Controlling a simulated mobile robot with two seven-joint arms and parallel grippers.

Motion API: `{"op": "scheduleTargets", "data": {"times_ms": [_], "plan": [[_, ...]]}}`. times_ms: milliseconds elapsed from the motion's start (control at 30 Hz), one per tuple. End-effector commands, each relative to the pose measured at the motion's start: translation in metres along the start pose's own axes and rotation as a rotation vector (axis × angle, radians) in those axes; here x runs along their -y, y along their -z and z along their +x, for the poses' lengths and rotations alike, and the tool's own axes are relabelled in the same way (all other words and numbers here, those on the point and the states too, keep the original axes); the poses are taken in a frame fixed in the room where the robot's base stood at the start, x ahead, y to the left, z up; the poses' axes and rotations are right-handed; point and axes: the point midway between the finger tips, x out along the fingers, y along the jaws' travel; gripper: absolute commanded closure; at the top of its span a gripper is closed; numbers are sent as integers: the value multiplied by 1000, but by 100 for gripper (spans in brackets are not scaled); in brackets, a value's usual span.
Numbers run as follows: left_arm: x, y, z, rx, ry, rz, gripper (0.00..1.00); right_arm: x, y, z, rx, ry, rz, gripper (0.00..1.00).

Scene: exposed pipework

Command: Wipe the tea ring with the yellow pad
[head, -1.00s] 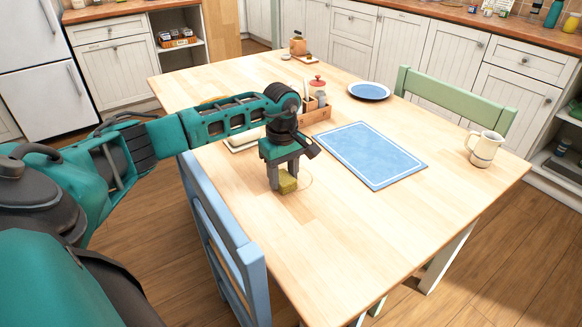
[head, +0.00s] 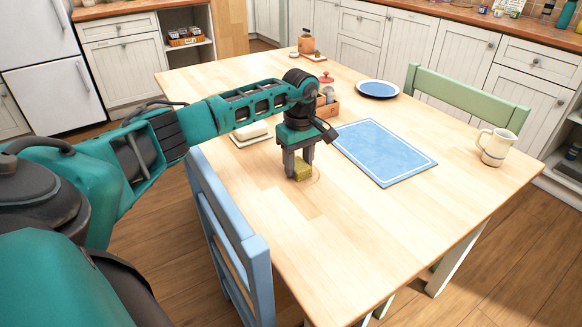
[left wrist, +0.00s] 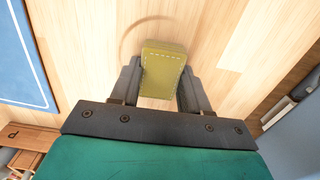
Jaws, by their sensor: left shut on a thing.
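The yellow pad (head: 303,172) is a small block held upright between the fingers of my left gripper (head: 298,165). In the left wrist view the pad (left wrist: 163,68) sits between both fingers of the gripper (left wrist: 160,82), which is shut on it. Its lower end is at or just above the wooden table top; I cannot tell if it touches. The tea ring (head: 319,176) is a faint brown circle, showing to the right of the pad. In the left wrist view its arc (left wrist: 136,24) curves out beyond the pad, which hides part of it. My right gripper is not in view.
A blue mat (head: 385,152) lies right of the gripper. A wooden caddy (head: 328,108) and a white dish (head: 250,133) stand behind it. A blue chair (head: 225,225) stands at the near left edge. The table front is clear.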

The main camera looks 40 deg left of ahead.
Motion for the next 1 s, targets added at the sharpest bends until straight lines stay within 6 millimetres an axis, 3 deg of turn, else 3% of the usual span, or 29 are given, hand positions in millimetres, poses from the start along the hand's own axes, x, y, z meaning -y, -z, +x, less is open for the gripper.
{"op": "scheduleTargets", "data": {"times_ms": [600,833,1000], "plan": [[-41,-1,-2,1,-2,1,79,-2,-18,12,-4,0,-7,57],[-40,0,-1,0,0,1,79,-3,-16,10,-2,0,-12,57],[-27,0,-2,0,2,1,79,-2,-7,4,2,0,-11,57]]}}
